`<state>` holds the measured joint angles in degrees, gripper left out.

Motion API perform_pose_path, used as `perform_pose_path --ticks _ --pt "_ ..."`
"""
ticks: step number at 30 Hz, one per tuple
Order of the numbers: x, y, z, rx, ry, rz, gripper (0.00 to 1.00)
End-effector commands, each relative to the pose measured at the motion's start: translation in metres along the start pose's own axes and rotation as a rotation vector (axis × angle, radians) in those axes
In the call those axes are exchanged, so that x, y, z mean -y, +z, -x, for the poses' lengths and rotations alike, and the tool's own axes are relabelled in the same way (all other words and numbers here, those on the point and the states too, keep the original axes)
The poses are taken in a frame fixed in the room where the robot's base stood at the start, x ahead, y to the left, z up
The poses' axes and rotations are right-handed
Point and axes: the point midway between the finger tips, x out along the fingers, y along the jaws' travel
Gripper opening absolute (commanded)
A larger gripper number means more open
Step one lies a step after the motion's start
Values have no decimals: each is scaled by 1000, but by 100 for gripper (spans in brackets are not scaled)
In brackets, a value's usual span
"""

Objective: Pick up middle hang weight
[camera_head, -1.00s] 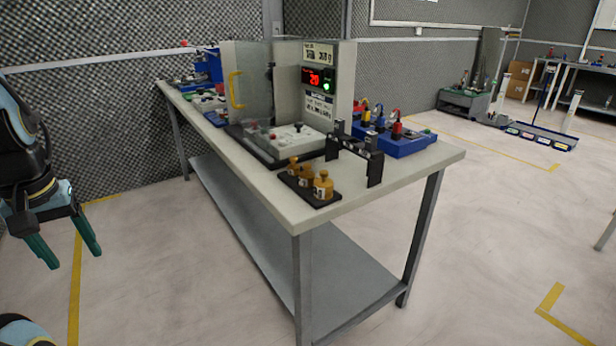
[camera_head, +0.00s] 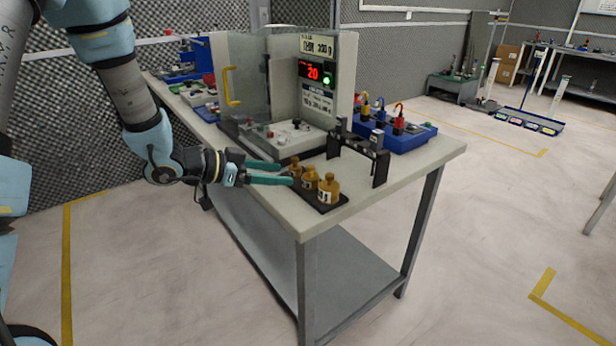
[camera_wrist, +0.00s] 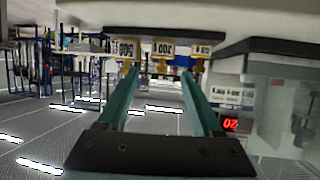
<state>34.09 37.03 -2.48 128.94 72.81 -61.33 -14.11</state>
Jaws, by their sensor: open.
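Three brass hang weights with white labels stand in a row on a black tray (camera_head: 333,205) at the table's near edge. The middle hang weight (camera_head: 310,179) is upright between the other two. My gripper (camera_head: 286,173) is open and empty, its green fingers level and pointing at the row from the left, close to the weights. In the upside-down wrist view the middle weight (camera_wrist: 163,49) shows ahead, in the gap between the fingertips (camera_wrist: 160,73). The weight labelled 500 (camera_wrist: 126,48) is at left, near one finger's line. Contact with any weight cannot be told.
The table (camera_head: 425,155) also bears a balance with a red display (camera_head: 313,71) and clear panels. A black stand (camera_head: 380,165) is just behind the weights. A blue case (camera_head: 412,138) with coloured items sits further right.

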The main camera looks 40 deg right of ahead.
Motion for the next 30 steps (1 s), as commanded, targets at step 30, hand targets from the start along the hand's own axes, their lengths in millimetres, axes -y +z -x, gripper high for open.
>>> perform_pose_path --ticks 30 --pt "5 1 -99 2 -6 1 67"
